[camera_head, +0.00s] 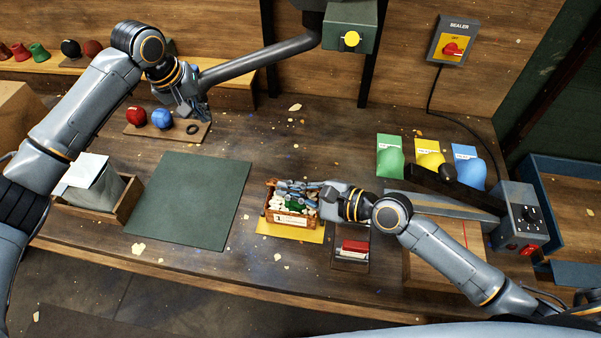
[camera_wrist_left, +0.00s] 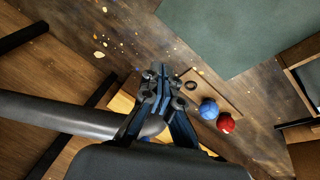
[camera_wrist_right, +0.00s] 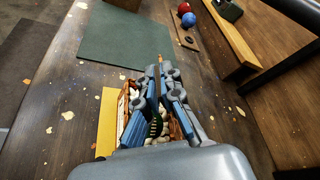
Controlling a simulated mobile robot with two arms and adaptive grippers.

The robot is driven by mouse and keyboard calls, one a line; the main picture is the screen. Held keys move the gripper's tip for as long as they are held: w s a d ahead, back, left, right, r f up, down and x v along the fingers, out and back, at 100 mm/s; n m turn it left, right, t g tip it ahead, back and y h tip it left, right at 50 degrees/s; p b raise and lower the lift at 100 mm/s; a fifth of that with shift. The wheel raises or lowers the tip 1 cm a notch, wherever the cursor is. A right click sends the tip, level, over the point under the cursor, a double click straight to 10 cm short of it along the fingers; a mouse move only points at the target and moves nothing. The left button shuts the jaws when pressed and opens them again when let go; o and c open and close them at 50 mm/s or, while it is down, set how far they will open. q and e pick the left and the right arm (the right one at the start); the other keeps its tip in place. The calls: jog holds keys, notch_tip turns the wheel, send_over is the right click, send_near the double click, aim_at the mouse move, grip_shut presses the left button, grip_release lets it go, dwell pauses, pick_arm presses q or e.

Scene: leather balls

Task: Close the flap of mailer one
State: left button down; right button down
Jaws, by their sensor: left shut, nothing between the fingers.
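A grey mailer (camera_head: 98,188) stands in a wooden holder (camera_head: 128,200) at the left, with a pale flap (camera_head: 85,172) at its top. No number shows on it, so I cannot tell if it is mailer one. My left gripper (camera_head: 200,112) is shut and empty, pointing down beside the blue ball (camera_head: 162,118), well away from the mailer; it also shows in the left wrist view (camera_wrist_left: 160,78). My right gripper (camera_head: 282,187) is over a small filled crate (camera_head: 290,218) with a white label; whether its fingers hold anything is unclear in the right wrist view (camera_wrist_right: 162,75).
A bare green mat (camera_head: 190,200) lies between the grey mailer and the crate. A red ball (camera_head: 136,115) and a black ring (camera_head: 192,129) are near the blue ball. Green, yellow and blue pouches (camera_head: 428,160) stand behind the sealer (camera_head: 518,215). A grey bar (camera_head: 260,60) crosses behind my left gripper.

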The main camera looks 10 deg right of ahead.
pick_arm(q)
jog(key=s+d+r+m+g+y, duration=0.1)
jog(key=s+d+r, duration=0.1)
jog(key=s+d, duration=0.35)
jog(key=s+d+r+m+g+y, duration=0.1)
jog(key=s+d+m, duration=0.1)
jog(key=d, duration=0.7)
jog(key=s+d+r+m+g, duration=0.1)
jog(key=s+d+r, duration=0.1)
jog(key=s+d, duration=0.35)
pick_arm(e)
jog(key=shift+s+d, duration=0.1)
pick_arm(q)
jog(key=shift+y, duration=0.3)
jog(key=f, duration=0.4)
jog(key=s+f, duration=0.1)
jog(key=f, duration=0.7)
jog(key=shift+s+d, duration=0.15)
jog(key=shift+s, duration=0.05)
jog(key=shift+s+f, duration=0.3)
